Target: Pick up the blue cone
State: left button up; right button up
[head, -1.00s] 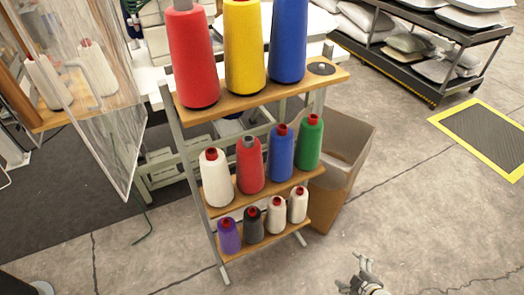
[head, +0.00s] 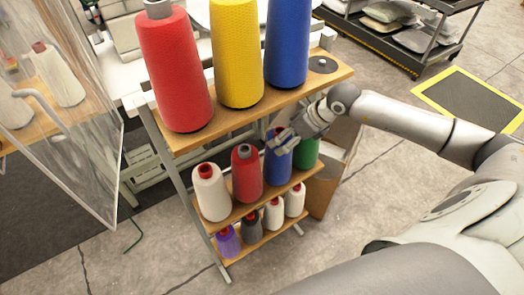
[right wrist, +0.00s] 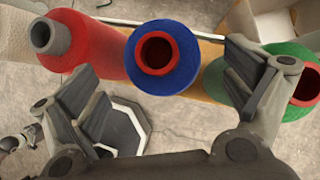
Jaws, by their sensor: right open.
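A blue cone (head: 279,168) with a red top stands upright on the middle shelf, between a red cone (head: 247,176) and a green cone (head: 306,153). It also shows from above in the right wrist view (right wrist: 188,62). My right gripper (head: 284,139) is at the top of this blue cone, partly covering it. In the right wrist view, my open fingers (right wrist: 162,88) are spread wide, with the blue cone between and just beyond them; contact cannot be told. A larger blue cone (head: 288,42) stands on the top shelf.
The top shelf (head: 320,82) overhangs my right gripper. It also bears large red (head: 174,72) and yellow (head: 238,55) cones. A white cone (head: 211,192) stands left on the middle shelf. Small cones fill the bottom shelf. A cardboard box (head: 325,190) stands behind the rack's right side.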

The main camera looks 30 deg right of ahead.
jog(key=shift+w+d+r, duration=0.1)
jog(key=shift+w+r, duration=0.1)
jog(key=shift+w+f, duration=0.1)
jog(key=shift+w, duration=0.05)
jog(key=shift+p+x, duration=0.85)
jog(key=shift+x, duration=0.4)
jog(key=p+x, duration=0.1)
jog(key=x, duration=0.3)
jog(key=shift+f+p, duration=0.3)
jog(key=shift+p, duration=0.1)
jog(key=c, duration=2.1)
jog(key=shift+w+r, duration=0.15)
jog(key=shift+c, duration=0.2)
